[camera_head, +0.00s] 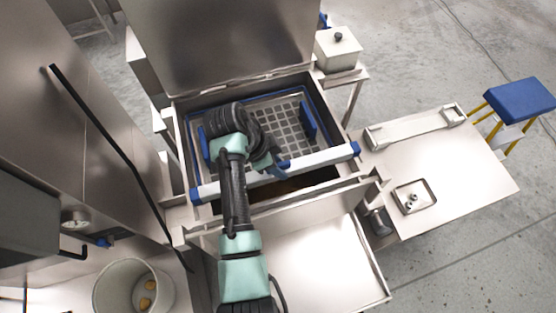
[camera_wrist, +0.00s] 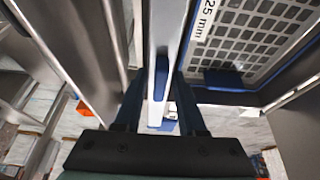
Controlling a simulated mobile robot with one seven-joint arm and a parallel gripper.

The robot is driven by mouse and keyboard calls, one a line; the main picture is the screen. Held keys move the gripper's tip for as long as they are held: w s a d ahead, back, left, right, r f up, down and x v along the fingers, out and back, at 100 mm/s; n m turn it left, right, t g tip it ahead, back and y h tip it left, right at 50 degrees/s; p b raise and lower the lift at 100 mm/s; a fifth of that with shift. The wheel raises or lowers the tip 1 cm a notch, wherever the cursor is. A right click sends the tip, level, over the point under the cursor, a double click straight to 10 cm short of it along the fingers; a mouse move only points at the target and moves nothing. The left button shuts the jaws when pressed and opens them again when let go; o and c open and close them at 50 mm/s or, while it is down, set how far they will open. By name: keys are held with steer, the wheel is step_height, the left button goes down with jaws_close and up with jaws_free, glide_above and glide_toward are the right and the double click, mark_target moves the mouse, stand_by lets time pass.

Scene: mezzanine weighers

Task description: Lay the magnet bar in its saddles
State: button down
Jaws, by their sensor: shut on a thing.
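The magnet bar (camera_head: 310,163) is a long pale bar with blue end caps. It spans the front part of the open steel box, running from lower left to upper right. My gripper (camera_head: 279,168) is shut on it near its middle. In the wrist view the bar (camera_wrist: 164,25) runs up the picture between the two fingers of my gripper (camera_wrist: 160,108). I cannot tell whether the bar touches the box's rims or hangs just above them. A pale rack (camera_head: 412,129) with raised blocks at both ends, possibly the saddles, stands empty on the right-hand table.
The steel box (camera_head: 181,150) holds a blue-edged grid screen (camera_head: 282,122), with its lid standing open behind. The right-hand steel table (camera_head: 465,180) also bears a small tray (camera_head: 428,187). A white bucket (camera_head: 112,290) stands lower left, and a blue-topped stool (camera_head: 518,96) far right.

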mark_target(257, 175)
step_height(257, 175, down, 11)
steer(key=b, duration=0.8)
steer(key=shift+b, duration=0.3)
stand_by(0.4)
steer(key=shift+w, duration=0.1)
stand_by(0.3)
steer(key=c, duration=0.5)
jaws_free()
steer(key=shift+o, duration=0.5)
steer(key=shift+f, duration=0.2)
steer(key=shift+s, duration=0.25)
steer(key=v, duration=1.3)
steer(key=shift+w+r+b, duration=0.15)
steer(key=shift+r+b, duration=0.05)
steer(key=shift+b, duration=0.2)
